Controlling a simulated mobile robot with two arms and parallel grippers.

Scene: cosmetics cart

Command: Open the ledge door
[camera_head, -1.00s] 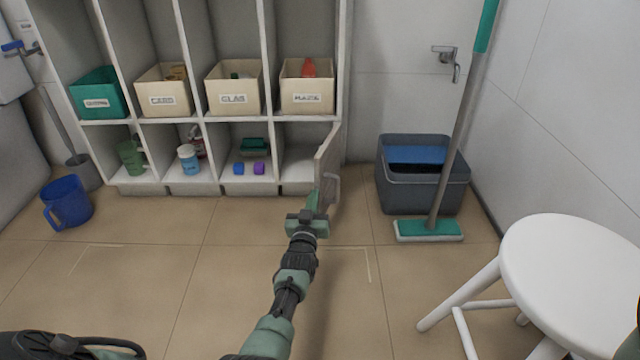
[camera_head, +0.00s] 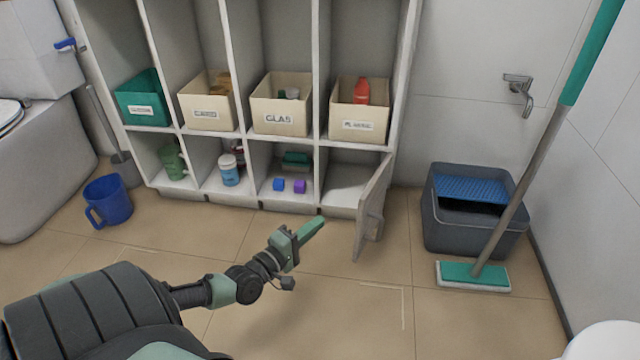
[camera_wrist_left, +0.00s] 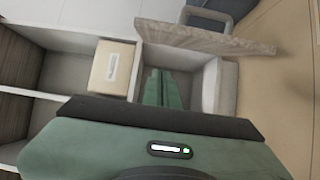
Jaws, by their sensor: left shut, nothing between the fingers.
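The ledge door (camera_head: 372,208) is a small panel hinged at the right side of the lower right compartment (camera_head: 345,182) of the white shelf. It stands swung out, and that compartment is open and looks empty. In the left wrist view the door (camera_wrist_left: 205,38) spans the top with its grey handle (camera_wrist_left: 208,14) behind it. My left gripper (camera_head: 318,222) is shut and empty, in front of the shelf and left of the door, apart from it. In the left wrist view its green fingers (camera_wrist_left: 163,88) point toward the open compartment. My right gripper is not in view.
Labelled bins (camera_head: 358,118) fill the shelf's middle row. A mop (camera_head: 475,274) and a grey bucket (camera_head: 470,222) stand right of the door. A blue mug (camera_head: 108,202) is on the floor at left. A white stool (camera_head: 610,345) is at lower right.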

